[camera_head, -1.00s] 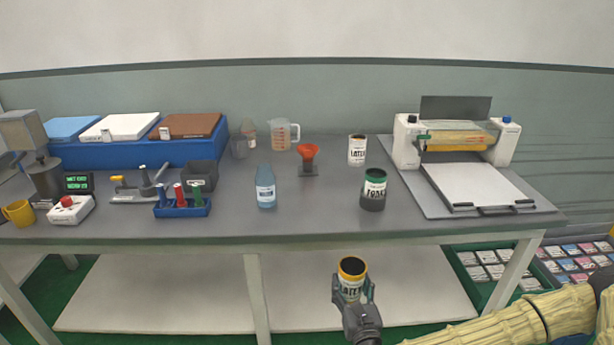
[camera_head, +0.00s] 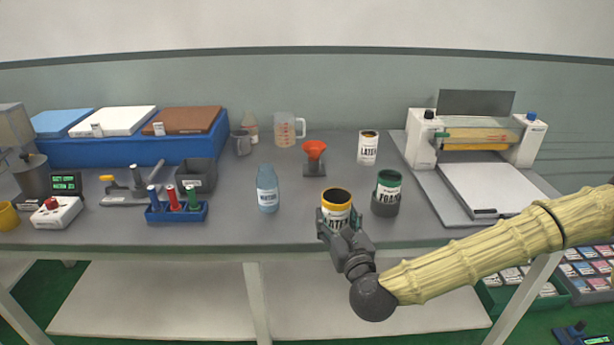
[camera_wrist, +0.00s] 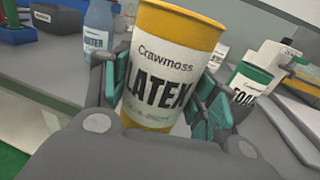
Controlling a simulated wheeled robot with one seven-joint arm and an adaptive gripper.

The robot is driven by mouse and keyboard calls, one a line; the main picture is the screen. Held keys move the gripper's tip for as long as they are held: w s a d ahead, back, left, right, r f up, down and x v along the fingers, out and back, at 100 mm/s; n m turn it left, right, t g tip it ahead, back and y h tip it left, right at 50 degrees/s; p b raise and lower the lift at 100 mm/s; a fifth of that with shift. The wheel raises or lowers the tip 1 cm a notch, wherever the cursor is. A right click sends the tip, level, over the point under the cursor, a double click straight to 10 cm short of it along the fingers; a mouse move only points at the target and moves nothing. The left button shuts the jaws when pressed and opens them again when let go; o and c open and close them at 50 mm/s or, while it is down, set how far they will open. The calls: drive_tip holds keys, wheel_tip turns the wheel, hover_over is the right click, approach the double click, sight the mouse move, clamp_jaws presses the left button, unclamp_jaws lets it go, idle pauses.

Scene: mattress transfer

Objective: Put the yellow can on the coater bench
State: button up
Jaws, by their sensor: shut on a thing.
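The yellow can (camera_head: 336,202) has a yellow rim and a white label reading LATEX. My gripper (camera_head: 338,226) is shut on it and holds it upright at the front of the bench. In the wrist view the yellow can (camera_wrist: 168,70) sits between the two teal finger pads, with its label facing the camera. I cannot tell whether its base touches the bench top. The bench (camera_head: 240,232) is a long grey table. The coater (camera_head: 478,142), with a yellow roller and a white plate, stands at its right end.
A green-rimmed FOAM can (camera_head: 386,193) stands just right of the held can. A white LATEX can (camera_head: 368,147) and a red funnel on a stand (camera_head: 315,158) are behind. A blue bottle (camera_head: 267,190) is to the left. Bare bench lies between bottle and held can.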

drive_tip(key=shift+w+a+r, duration=0.3)
drive_tip(key=shift+w+r, duration=0.2)
drive_tip(key=shift+w, duration=0.05)
drive_tip(key=w+a+p, duration=0.1)
drive_tip(key=w+a, duration=0.2)
drive_tip(key=w+a+f+p, duration=0.1)
drive_tip(key=w+a, duration=0.3)
drive_tip(key=w+a+p, duration=0.1)
drive_tip(key=w+a, duration=0.2)
drive_tip(key=w, duration=0.1)
drive_tip(key=shift+a+f, duration=0.25)
drive_tip(key=shift+a, duration=0.05)
drive_tip(key=shift+f+p, duration=0.55)
drive_tip(key=shift+f, duration=1)
drive_tip(key=shift+s+f, duration=0.1)
drive_tip(key=shift+f, duration=0.1)
drive_tip(key=shift+f, duration=0.2)
drive_tip(key=o, duration=1.2)
drive_tip(key=shift+c, duration=0.2)
drive_tip(key=shift+r, duration=0.1)
